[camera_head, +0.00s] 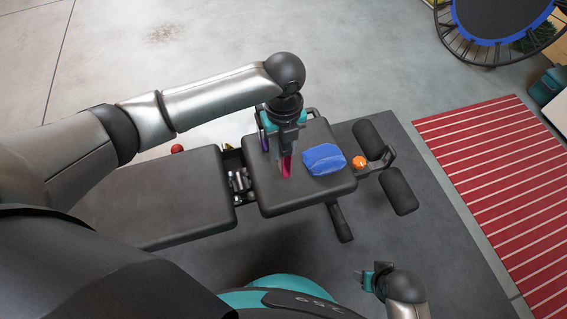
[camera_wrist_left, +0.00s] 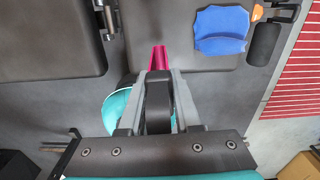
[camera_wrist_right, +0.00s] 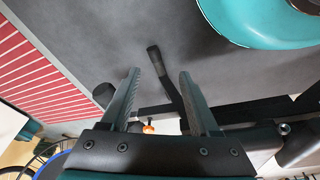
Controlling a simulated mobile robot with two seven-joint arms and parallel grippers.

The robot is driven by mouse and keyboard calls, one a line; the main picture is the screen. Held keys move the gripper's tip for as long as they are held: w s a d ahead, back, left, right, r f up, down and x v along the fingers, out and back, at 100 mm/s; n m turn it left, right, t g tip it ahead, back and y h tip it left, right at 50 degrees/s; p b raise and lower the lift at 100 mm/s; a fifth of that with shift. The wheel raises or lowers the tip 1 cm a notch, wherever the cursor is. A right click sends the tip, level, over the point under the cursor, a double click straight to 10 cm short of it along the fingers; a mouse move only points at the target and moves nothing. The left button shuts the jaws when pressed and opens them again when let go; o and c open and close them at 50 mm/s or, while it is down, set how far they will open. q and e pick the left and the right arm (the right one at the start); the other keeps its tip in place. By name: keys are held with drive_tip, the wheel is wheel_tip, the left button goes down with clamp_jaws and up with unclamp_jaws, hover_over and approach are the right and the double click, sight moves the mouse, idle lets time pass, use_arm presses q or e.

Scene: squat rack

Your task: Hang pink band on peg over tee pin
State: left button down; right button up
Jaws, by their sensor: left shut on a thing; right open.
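The pink band (camera_head: 287,166) hangs below my left gripper (camera_head: 287,150), over the bench seat. My left gripper is shut on it. In the left wrist view the pink band (camera_wrist_left: 158,57) sticks out past the fingertips (camera_wrist_left: 158,74). I cannot tell whether its lower end touches the seat. My right gripper (camera_head: 363,279) is open and empty, low at the front, well away from the band; its spread fingers also show in the right wrist view (camera_wrist_right: 160,75). I cannot make out the peg or the tee pin in any view.
A blue folded cloth (camera_head: 324,159) lies on the black bench seat (camera_head: 300,202), right of the band. A small purple thing (camera_head: 264,141) shows left of the gripper. Leg rollers (camera_head: 398,190) and an orange knob (camera_head: 359,162) are at the bench's right end. The dark mat beyond is clear.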

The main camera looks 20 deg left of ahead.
sight(284, 163)
use_arm(q)
drive_tip(key=shift+f+b, duration=0.4)
drive_tip(key=shift+f, duration=0.9)
drive_tip(key=shift+f+b, duration=0.8)
drive_tip(key=shift+f, duration=0.75)
drive_tip(key=shift+f+p, duration=0.1)
drive_tip(key=shift+p, duration=0.35)
drive_tip(key=shift+f, duration=0.1)
use_arm(e)
drive_tip(key=shift+t, duration=0.4)
drive_tip(key=r, duration=0.1)
drive_tip(key=w+r, duration=0.2)
drive_tip(key=shift+a+r, duration=0.2)
drive_tip(key=shift+r, duration=0.2)
use_arm(q)
drive_tip(key=shift+f, duration=0.1)
drive_tip(key=shift+f, duration=0.1)
drive_tip(key=c, duration=0.6)
unclamp_jaws()
use_arm(e)
drive_tip(key=shift+r, duration=0.1)
